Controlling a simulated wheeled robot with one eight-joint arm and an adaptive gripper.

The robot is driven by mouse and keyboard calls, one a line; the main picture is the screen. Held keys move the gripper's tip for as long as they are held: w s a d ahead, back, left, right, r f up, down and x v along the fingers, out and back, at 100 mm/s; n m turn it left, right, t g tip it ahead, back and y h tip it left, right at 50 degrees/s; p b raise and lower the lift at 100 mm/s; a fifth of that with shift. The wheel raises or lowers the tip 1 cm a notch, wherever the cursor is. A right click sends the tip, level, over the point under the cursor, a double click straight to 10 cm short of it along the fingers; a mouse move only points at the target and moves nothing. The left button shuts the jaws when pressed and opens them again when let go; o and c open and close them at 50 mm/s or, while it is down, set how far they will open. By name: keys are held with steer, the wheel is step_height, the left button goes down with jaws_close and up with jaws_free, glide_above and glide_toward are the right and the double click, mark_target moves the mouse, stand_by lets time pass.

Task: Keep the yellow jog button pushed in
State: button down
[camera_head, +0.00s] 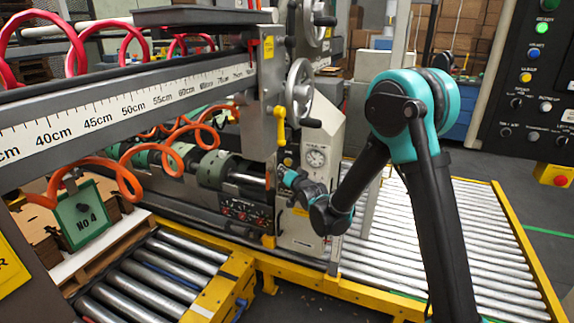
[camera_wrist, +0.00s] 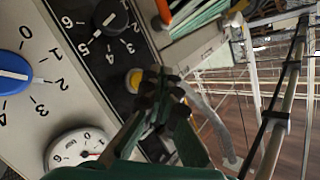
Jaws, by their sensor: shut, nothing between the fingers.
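A yellow button (camera_wrist: 134,80) with a pale rim sits on the black strip of the machine panel in the wrist view. My gripper (camera_wrist: 158,88) is shut and empty, its dark fingertips right beside the button and overlapping its right edge. I cannot tell whether they touch it or whether it is pushed in. In the head view my gripper (camera_head: 284,173) is at the machine's front, left of the round gauge (camera_head: 316,158). A small yellow spot (camera_head: 288,162) just above the fingers may be the same button.
A blue knob (camera_wrist: 12,76), a black knob (camera_wrist: 110,17) and a gauge (camera_wrist: 76,150) surround the button. A yellow lever (camera_head: 281,124) hangs above my gripper. Orange coiled hoses (camera_head: 130,180) lie left. A separate control panel (camera_head: 540,100) stands right, above the roller conveyor (camera_head: 480,230).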

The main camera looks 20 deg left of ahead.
steer(key=shift+w, duration=0.65)
steer(key=shift+w, duration=0.1)
stand_by(1.0)
steer(key=shift+w+d, duration=0.1)
steer(key=shift+w, duration=0.2)
steer(key=shift+w, duration=0.5)
stand_by(3.4)
steer(key=shift+s, duration=0.95)
steer(key=shift+s+a, duration=0.15)
steer(key=shift+s, duration=1.1)
steer(key=shift+s+a, duration=0.1)
steer(key=shift+s, duration=1.15)
